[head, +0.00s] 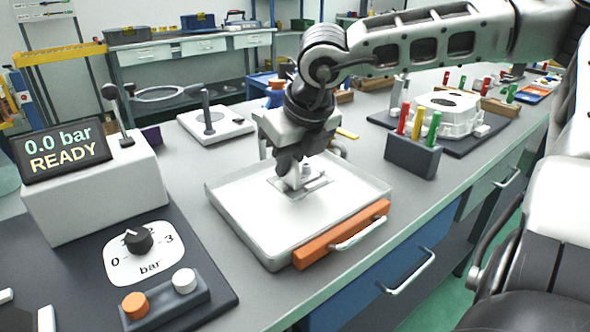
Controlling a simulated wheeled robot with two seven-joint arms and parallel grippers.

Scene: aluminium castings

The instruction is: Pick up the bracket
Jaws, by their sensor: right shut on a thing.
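The bracket (318,184), a small pale grey metal part, is at the middle of a shallow light-grey tray (240,219) with an orange front strip and a handle. My right gripper (296,181) points down over the tray and is shut on the bracket. The fingers and wrist hide part of the bracket. I cannot tell whether it still touches the tray floor. My left gripper is not in view.
A pressure station (95,191) reading "0.0 bar READY" stands left, with a dial (138,240) and buttons in front. A lever plate (216,124) is behind the tray. A holder with coloured pens (411,157) and a white casting (447,113) stand right.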

